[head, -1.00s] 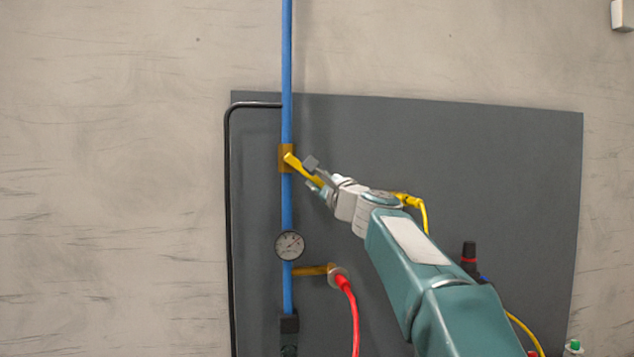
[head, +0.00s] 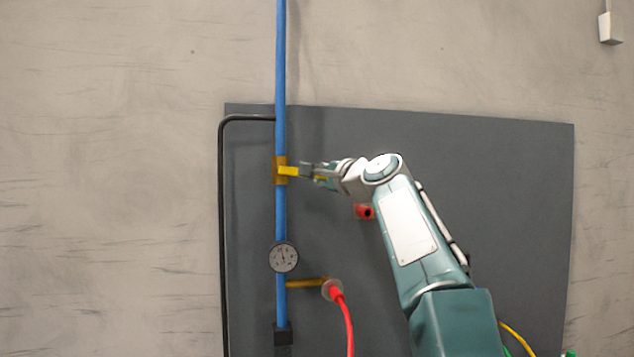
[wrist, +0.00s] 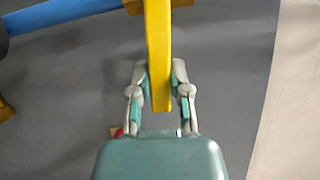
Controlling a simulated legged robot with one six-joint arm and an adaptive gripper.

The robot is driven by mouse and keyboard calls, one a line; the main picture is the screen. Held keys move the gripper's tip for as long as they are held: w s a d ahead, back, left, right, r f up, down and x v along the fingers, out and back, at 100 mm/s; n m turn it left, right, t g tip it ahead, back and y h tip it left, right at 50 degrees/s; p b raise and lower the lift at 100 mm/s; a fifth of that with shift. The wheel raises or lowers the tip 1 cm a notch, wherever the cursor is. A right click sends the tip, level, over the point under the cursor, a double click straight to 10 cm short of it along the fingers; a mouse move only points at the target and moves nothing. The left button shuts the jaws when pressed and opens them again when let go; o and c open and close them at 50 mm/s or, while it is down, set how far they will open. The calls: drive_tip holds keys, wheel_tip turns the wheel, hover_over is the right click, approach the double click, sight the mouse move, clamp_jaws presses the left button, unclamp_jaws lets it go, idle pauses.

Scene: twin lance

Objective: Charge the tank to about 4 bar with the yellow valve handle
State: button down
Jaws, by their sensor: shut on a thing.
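The yellow valve handle (head: 289,171) sticks out to the right, about level, from the brass valve body (head: 280,170) on the blue pipe (head: 281,100). My gripper (head: 309,172) is shut on the handle's outer part. In the wrist view the handle (wrist: 158,45) runs down between the two fingers of my gripper (wrist: 160,75), and its end shows between them. The round pressure gauge (head: 284,257) sits on the pipe below the valve. Its needle looks near vertical, but the scale is too small to read.
A dark grey panel (head: 500,220) stands behind the pipe. A red hose (head: 347,322) joins a brass branch (head: 306,283) below the gauge. A red fitting (head: 364,212) shows near my arm. A black tube (head: 222,240) runs down the panel's left edge.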

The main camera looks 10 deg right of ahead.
drive_tip(key=shift+w+r+n, duration=0.1)
drive_tip(key=shift+r+n, duration=0.05)
drive_tip(key=shift+n, duration=0.35)
drive_tip(key=shift+r+g, duration=0.15)
drive_tip(key=shift+g, duration=0.15)
drive_tip(key=c, duration=0.6)
unclamp_jaws()
drive_tip(key=shift+o, duration=0.2)
drive_tip(key=shift+a, duration=0.1)
drive_tip(key=shift+r, duration=0.1)
drive_tip(key=v, duration=1.2)
